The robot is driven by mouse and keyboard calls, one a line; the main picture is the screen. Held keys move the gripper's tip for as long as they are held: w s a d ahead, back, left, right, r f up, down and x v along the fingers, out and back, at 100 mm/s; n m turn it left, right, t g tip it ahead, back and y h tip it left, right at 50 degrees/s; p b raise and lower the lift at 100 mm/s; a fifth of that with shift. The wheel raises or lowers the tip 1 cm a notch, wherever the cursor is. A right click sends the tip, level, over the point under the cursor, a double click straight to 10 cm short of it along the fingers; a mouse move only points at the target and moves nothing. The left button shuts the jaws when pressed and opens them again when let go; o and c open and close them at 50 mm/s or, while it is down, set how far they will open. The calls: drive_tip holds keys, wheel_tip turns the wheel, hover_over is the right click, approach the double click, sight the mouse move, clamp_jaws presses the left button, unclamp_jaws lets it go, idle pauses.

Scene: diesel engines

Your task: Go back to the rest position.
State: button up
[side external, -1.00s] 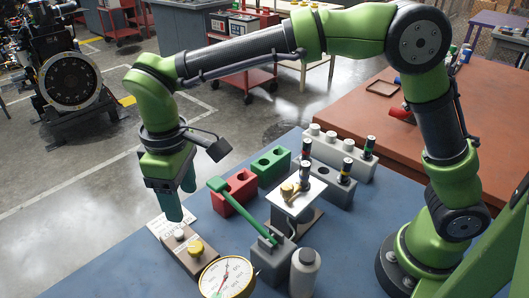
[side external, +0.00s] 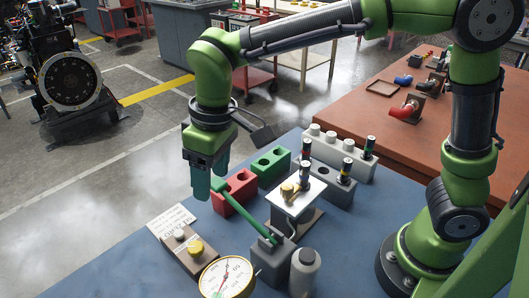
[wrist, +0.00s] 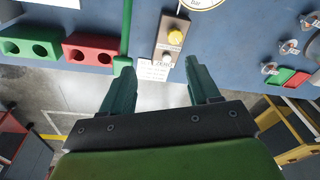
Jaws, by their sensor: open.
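My gripper (side external: 206,178) hangs fingers-down above the blue table's far-left edge, in front of the red block in the side view. In the wrist view its two teal fingers (wrist: 158,82) are spread apart with nothing between them. A brown panel (side external: 188,250) with a yellow knob (side external: 196,246) and a pale knob lies on the table below it. A paper label (side external: 170,221) is beside the panel. The panel also shows in the wrist view (wrist: 170,48), beyond the fingertips.
The blue table (side external: 110,280) also carries a red two-hole block (side external: 240,188), a green block (side external: 270,165), a lever device with a green handle (side external: 246,217), a gauge (side external: 228,278), a grey bottle (side external: 304,272) and a grey rack (side external: 340,148). Open floor lies left.

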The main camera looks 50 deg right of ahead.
drive_tip(key=s+d+r+m+t, duration=0.1)
drive_tip(key=s+d+m+t, duration=0.2)
drive_tip(key=d, duration=0.7)
drive_tip(key=s+d+r+m+t, duration=0.2)
drive_tip(key=s+d+m, duration=0.3)
drive_tip(key=s+d, duration=0.3)
drive_tip(key=shift+d+r+m+t+y, duration=0.15)
drive_tip(key=shift+d+m+t+y, duration=0.2)
drive_tip(key=shift+d+t, duration=0.6)
drive_tip(key=shift+d+g, duration=0.2)
drive_tip(key=shift+g, duration=0.05)
